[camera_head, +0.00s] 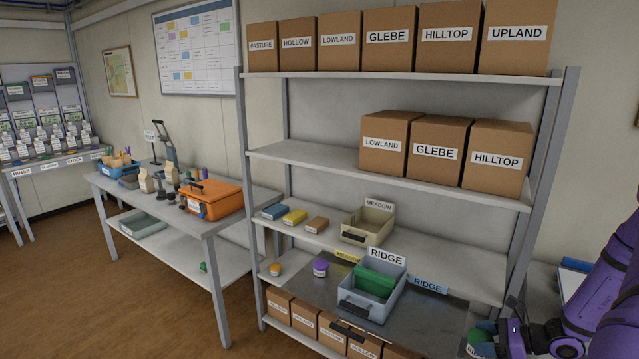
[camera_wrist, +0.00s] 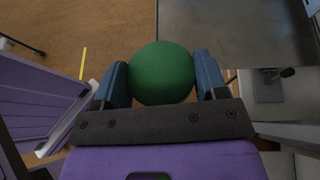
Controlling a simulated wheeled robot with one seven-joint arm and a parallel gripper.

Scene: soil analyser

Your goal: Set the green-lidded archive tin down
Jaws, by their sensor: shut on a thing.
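The green-lidded archive tin (camera_wrist: 161,73) shows in the wrist view as a round dark green lid between the two blue fingers of my gripper (camera_wrist: 161,64). The gripper is shut on it, one finger on each side. In the head view the tin (camera_head: 480,337) is at the bottom right, with part of a white label below its green lid. My gripper comes to it from the right there. The tin is at the right front of the shelving rack. The tin's base is hidden in both views.
A grey RIDGE bin (camera_head: 361,305) holding a green block stands on the dark lower shelf surface (camera_head: 437,318), which has bare room to its right. A purple-lidded tin (camera_head: 320,267) and an orange-lidded tin (camera_head: 275,269) stand left. A rack post (camera_head: 541,170) rises near my arm.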

